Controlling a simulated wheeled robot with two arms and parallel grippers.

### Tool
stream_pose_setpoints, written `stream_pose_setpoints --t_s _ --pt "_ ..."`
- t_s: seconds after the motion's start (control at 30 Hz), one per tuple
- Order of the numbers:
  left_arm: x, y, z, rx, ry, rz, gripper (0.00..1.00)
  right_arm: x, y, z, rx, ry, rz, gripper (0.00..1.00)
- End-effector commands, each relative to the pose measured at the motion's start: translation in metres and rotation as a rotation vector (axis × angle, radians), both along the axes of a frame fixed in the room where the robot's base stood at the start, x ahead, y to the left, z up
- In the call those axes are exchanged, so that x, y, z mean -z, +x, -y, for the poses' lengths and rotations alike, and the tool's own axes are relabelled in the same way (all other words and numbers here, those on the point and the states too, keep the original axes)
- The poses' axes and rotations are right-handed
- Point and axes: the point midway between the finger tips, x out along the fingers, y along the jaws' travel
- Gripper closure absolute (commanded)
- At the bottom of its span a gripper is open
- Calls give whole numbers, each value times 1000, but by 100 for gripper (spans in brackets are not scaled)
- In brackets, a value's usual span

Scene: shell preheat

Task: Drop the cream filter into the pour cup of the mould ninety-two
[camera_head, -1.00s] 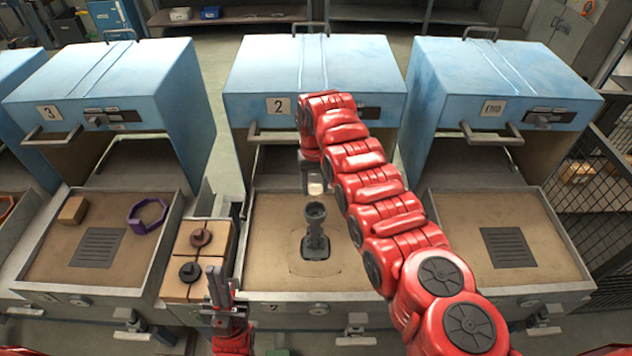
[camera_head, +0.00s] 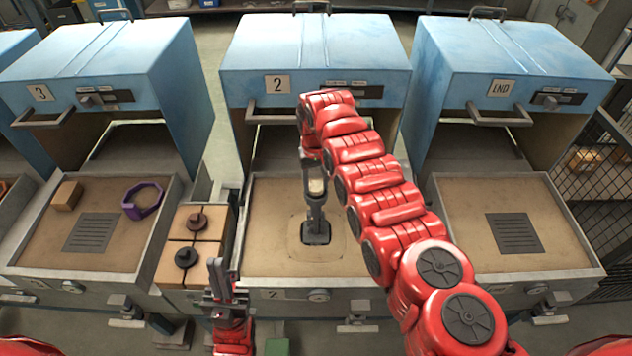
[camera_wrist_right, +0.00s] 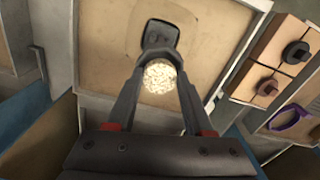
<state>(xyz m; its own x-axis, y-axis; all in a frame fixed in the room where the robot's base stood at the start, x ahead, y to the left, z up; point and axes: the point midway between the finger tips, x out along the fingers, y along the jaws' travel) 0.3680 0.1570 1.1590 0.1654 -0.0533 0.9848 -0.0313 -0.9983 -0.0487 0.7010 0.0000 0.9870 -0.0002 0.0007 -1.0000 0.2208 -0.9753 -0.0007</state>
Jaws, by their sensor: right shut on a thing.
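The dark grey mould (camera_head: 316,234) stands upright on the sandy bed of the middle bay, marked 2. Its pour cup is at the top, partly hidden by my right gripper. My right gripper (camera_head: 315,190) points down over the mould, shut on the pale, grainy cream filter (camera_head: 317,186). In the right wrist view the filter (camera_wrist_right: 160,77) sits between the fingertips, over the cup's place and hiding it. I cannot tell whether the filter is inside the rim or just above it. My left gripper (camera_head: 217,278) is upright at the front left, away from the mould; its jaw opening is unclear.
Blue furnace hoods stand behind the trays, the middle one (camera_head: 315,60) above the mould. A block rack (camera_head: 194,240) with dark knobbed pieces is left of the middle tray. The left tray holds a purple ring (camera_head: 143,200) and a tan block (camera_head: 66,195). The right tray has only a grate (camera_head: 513,232).

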Motion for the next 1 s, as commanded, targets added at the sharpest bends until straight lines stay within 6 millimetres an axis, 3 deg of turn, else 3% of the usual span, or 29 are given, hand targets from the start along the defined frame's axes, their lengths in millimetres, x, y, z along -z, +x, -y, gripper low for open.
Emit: stream_pose_setpoints --t_s 0.8,0.83,1.0 --pt "-6 0 0 0 0 0 100 -1 -1 0 0 0 1 100" --pt "-6 0 0 0 0 0 100 -1 -1 0 0 0 1 44" --pt "-6 0 0 0 0 0 100 -1 -1 0 0 0 0 14"
